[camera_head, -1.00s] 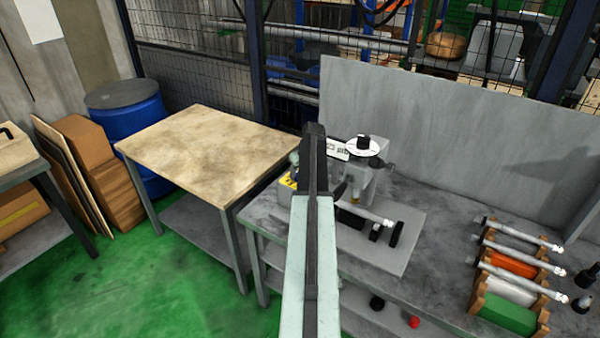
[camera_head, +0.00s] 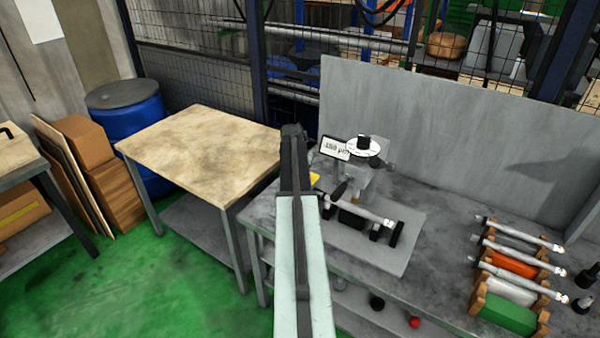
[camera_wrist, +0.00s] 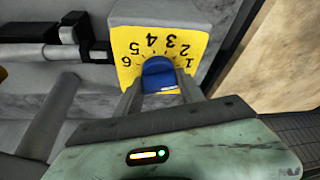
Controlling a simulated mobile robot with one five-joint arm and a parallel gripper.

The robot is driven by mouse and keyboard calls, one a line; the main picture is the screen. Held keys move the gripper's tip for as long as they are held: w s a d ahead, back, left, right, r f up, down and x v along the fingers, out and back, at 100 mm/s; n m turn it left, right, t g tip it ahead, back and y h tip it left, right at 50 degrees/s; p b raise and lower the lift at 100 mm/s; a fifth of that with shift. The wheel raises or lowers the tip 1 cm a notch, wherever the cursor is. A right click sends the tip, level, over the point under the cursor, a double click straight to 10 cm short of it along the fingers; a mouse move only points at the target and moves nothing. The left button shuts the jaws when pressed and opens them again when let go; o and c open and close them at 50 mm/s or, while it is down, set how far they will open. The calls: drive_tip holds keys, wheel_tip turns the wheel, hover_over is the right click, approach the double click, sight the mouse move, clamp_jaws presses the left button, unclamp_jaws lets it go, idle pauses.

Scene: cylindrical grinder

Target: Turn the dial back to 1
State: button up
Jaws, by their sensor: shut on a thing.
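In the wrist view, a blue dial knob (camera_wrist: 158,73) sits on a yellow scale plate (camera_wrist: 127,37). The plate's numbers 1 to 6 appear upside down, with 6 on the left and 1 on the right. My gripper (camera_wrist: 160,84) has a finger on each side of the knob and is shut on it. A pale strip shows at the knob's near edge; I cannot tell which number the dial points to. In the head view, the grinder (camera_head: 372,183) stands on the bench right of my arm, and only a bit of yellow plate (camera_head: 314,178) shows.
A small display (camera_head: 335,148) and a white disc with a black knob (camera_head: 362,146) top the grinder. A rod (camera_head: 360,212) lies in front. A rack with several rods (camera_head: 510,310) stands right. A wooden-topped table (camera_head: 200,150) is left of the bench.

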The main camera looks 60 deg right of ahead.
drive_tip(key=shift+m, duration=0.3)
idle(0.4)
drive_tip(key=o, duration=1.3)
drive_tip(key=p+v, duration=0.7)
drive_tip(key=shift+a+r, duration=0.15)
drive_tip(key=shift+r, duration=0.25)
drive_tip(key=shift+w, duration=0.1)
